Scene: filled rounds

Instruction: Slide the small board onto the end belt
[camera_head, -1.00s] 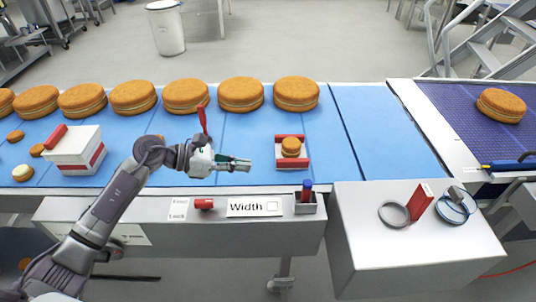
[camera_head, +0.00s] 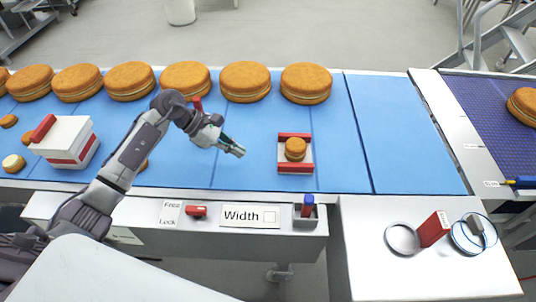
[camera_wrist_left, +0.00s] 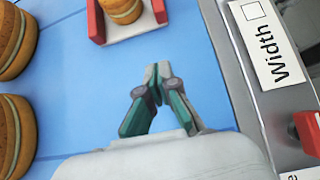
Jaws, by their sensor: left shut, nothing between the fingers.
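The small board (camera_head: 283,154) lies on the blue belt, white with red strips at its far and near edges. A small filled round (camera_head: 295,149) sits on it. My left gripper (camera_head: 238,151) is shut and empty, to the left of the board and apart from it. In the left wrist view the shut fingertips (camera_wrist_left: 158,70) point towards the board (camera_wrist_left: 96,22), whose top is cut off by the frame. The purple end belt (camera_head: 485,105) is at the far right, with a large round (camera_head: 524,105) on it. My right gripper is not in view.
Several large rounds (camera_head: 246,82) line the belt's far side. A white box with red trim (camera_head: 70,140) stands at left. The front ledge holds a "Width" label (camera_head: 243,215), a red knob and a small cup. Rings (camera_head: 403,239) lie on the white side table (camera_head: 375,270).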

